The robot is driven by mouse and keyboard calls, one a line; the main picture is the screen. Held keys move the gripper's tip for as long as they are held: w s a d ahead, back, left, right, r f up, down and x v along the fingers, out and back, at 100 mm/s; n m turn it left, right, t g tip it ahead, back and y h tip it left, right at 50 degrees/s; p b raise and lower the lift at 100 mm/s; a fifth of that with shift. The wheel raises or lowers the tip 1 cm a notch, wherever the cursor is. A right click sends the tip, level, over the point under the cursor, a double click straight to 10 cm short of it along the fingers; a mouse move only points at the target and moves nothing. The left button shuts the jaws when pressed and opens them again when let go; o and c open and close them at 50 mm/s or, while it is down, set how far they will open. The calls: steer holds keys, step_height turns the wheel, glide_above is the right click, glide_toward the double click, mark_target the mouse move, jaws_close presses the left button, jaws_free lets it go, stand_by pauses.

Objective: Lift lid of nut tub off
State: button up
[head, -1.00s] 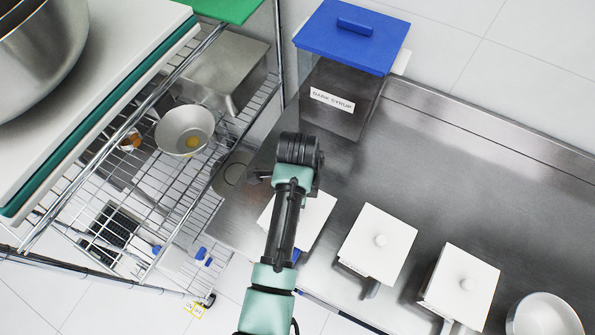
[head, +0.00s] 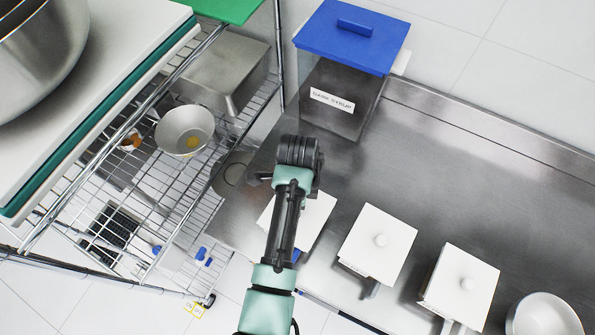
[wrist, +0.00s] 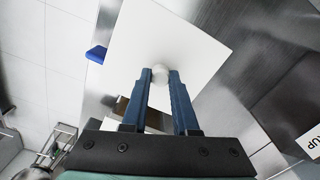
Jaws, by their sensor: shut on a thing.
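A square white lid with a round knob lies under my arm in the head view (head: 318,212); it also fills the middle of the wrist view (wrist: 185,45). My gripper (wrist: 160,77) is shut on the lid's knob (wrist: 160,74), one blue finger on each side. In the head view my arm hides the fingers and part of the lid. A small brown patch (wrist: 122,106) shows past the lid's edge in the wrist view. The tub's label is not visible, and I cannot tell whether the lid is clear of its tub.
Two more white-lidded tubs (head: 378,243) (head: 462,287) and a white bowl (head: 544,318) stand to the right on the steel counter (head: 430,170). A wire rack with a metal bowl (head: 184,130) is at left.

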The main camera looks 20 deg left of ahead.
jaws_close()
steer(key=shift+r, duration=0.1)
steer(key=shift+r+p, duration=1.1)
steer(key=shift+p, duration=0.15)
steer(key=shift+r+p, duration=1.7)
steer(key=shift+r, duration=0.3)
